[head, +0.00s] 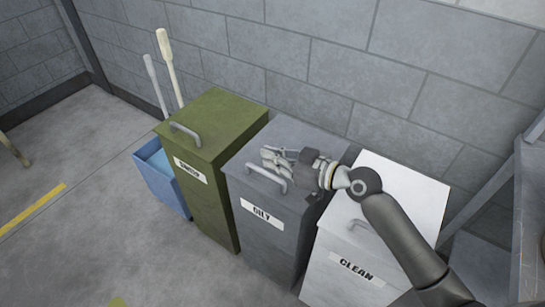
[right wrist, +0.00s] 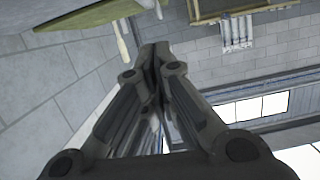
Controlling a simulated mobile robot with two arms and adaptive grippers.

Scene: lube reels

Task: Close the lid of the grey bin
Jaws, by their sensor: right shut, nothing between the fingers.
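The grey bin (head: 262,218), labelled OILY, stands between a green bin and a white bin in the head view. Its lid (head: 298,136) lies flat on top, with a bar handle (head: 267,176) near the front edge. It looks closed; any small gap is hidden. My right gripper (head: 270,155) is shut and empty, just over or on the lid behind the handle; I cannot tell whether it touches. In the right wrist view its fingers (right wrist: 158,52) are pressed together. My left gripper is not in view.
The green bin (head: 212,200) is left of the grey bin, the white CLEAN bin (head: 325,270) right of it, under my right arm. A blue bucket (head: 160,180) with two handles stands far left. A block wall (head: 310,60) runs close behind. Floor in front is clear.

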